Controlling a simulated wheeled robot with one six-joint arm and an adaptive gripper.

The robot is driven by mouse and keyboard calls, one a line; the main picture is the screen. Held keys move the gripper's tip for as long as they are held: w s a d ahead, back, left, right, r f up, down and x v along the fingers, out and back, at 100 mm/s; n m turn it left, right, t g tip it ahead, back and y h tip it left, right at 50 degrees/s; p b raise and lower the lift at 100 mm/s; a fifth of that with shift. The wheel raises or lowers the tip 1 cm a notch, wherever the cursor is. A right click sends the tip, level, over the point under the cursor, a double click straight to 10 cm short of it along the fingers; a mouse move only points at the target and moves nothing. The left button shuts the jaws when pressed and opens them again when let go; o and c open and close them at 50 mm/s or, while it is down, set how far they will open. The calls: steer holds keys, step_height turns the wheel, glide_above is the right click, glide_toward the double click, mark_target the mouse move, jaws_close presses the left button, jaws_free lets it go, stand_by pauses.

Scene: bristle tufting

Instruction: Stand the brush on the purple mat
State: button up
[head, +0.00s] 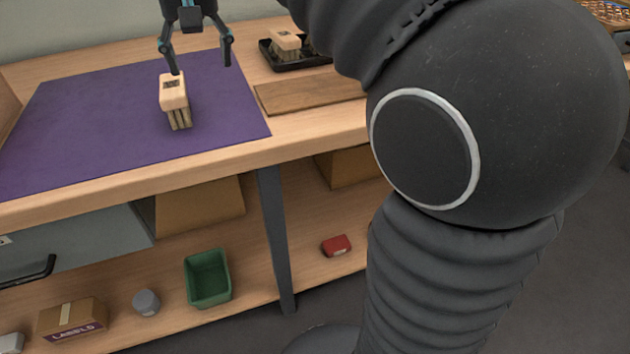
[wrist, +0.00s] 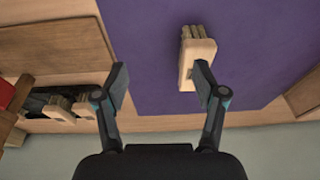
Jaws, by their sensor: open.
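The brush (head: 174,94) is on the purple mat (head: 90,115), right of its middle. Its pale wooden block with a dark mark is on top, and its tufts show below the near end; it appears to stand on them. The wrist view shows the block (wrist: 193,60) with tufts at its upper end. My gripper (head: 201,68) is open and empty, behind and right of the brush in the head view. In the wrist view my gripper (wrist: 162,67) has one fingertip overlapping the block's edge; I cannot tell whether they touch.
A flat brown board (head: 310,92) lies right of the mat. My arm covers the head view's right part. Below the table, a shelf holds a green bin (head: 208,278) and boxes.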

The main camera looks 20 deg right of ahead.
steer(key=s+d+f+t, duration=0.1)
steer(key=s+d+f, duration=0.4)
steer(key=s+f, duration=0.4)
steer(key=s+d+f+t, duration=0.2)
steer(key=s+d+f, duration=0.4)
steer(key=s+f, duration=0.4)
steer(key=shift+s+f, duration=0.3)
steer(key=shift+s, duration=0.7)
